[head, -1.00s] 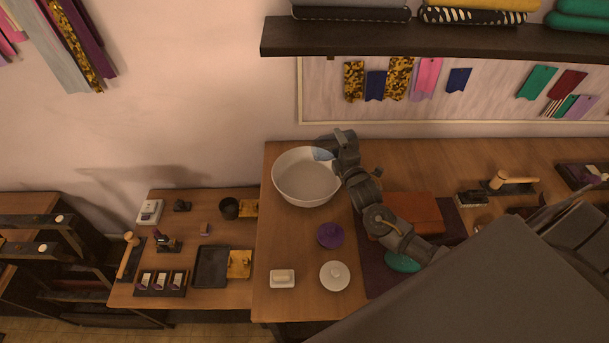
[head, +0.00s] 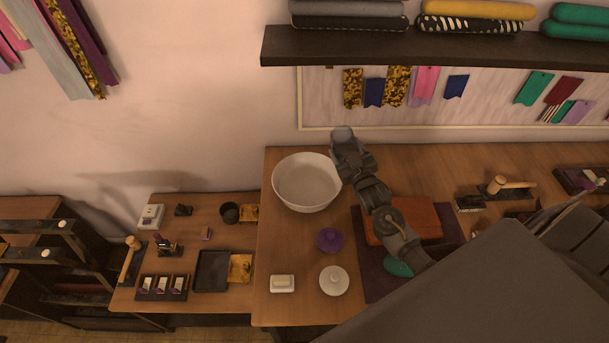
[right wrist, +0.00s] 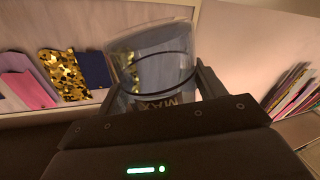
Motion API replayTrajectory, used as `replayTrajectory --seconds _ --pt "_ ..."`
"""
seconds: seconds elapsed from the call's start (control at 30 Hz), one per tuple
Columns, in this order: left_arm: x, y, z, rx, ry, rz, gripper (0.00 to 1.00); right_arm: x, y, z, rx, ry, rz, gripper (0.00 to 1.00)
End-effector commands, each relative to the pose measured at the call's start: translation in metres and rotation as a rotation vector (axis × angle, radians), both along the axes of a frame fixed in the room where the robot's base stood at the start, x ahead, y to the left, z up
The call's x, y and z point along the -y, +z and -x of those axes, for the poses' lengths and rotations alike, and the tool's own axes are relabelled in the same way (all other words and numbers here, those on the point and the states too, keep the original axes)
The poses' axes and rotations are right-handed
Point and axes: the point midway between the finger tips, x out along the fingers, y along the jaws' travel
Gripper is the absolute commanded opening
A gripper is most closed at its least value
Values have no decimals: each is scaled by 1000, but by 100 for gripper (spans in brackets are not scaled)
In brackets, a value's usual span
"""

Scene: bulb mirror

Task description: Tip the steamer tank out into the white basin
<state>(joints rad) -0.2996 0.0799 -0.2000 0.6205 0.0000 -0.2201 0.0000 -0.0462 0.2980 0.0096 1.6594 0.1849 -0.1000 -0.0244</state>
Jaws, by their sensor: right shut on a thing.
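The white basin (head: 306,184) stands at the back left of the wooden table. My right gripper (head: 345,140) is raised just beyond its back right rim in the head view. In the right wrist view, my right gripper (right wrist: 160,85) is shut on the steamer tank (right wrist: 155,60), a clear cylinder with a dark ring and MAX lettering. The tank is hidden behind the gripper in the head view. I cannot tell how much water it holds. My left gripper is not in view.
A purple lidded pot (head: 330,240), a white lid-like piece (head: 334,280) and a butter-coloured bar on a white dish (head: 282,284) lie in front of the basin. A shelf (head: 430,42) overhangs the table's back.

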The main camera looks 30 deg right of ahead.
Motion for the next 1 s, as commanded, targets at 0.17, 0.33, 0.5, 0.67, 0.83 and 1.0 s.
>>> replayTrajectory --seconds 0.17,0.33,0.5,0.67,0.83,1.0 --pt "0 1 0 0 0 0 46 5 -4 1 32 -1 -168 41" --pt "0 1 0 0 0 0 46 7 -7 1 52 0 -265 41" --pt "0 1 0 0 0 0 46 8 -8 1 60 0 -302 41" --pt "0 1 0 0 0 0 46 8 -8 1 60 0 -306 41" --pt "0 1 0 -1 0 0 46 8 -8 1 60 0 -304 41" --pt "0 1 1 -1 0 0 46 8 -8 1 60 0 -304 41"
